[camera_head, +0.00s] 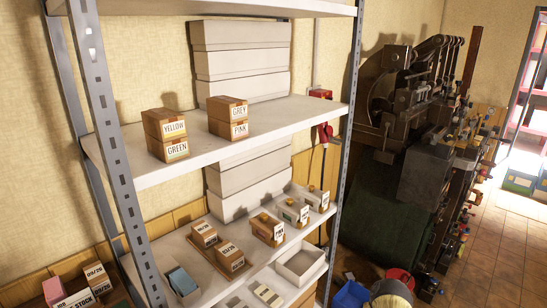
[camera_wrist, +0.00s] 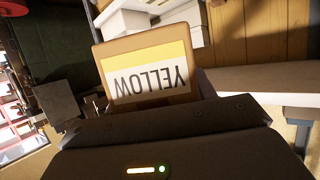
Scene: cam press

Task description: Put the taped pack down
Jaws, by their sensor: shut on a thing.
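A brown cardboard pack with a yellow-banded label reading YELLOW (camera_wrist: 150,72) fills the middle of the wrist view, its lettering upside down. My gripper (camera_wrist: 158,112) is shut on it; the dark gripper body covers the pack's near end and hides most of the fingers. I cannot make out tape on it. My gripper does not show in the head view. There, a pack marked YELLOW (camera_head: 166,124) sits on one marked GREEN (camera_head: 174,150) on the middle shelf (camera_head: 270,138), with no gripper near. A GREY pack (camera_head: 228,106) sits on a PINK pack (camera_head: 230,129) beside them.
White cartons (camera_head: 240,60) stand behind. A grey upright (camera_head: 110,140) edges the rack. The middle shelf's right part is bare. A dark machine (camera_head: 410,130) stands right.

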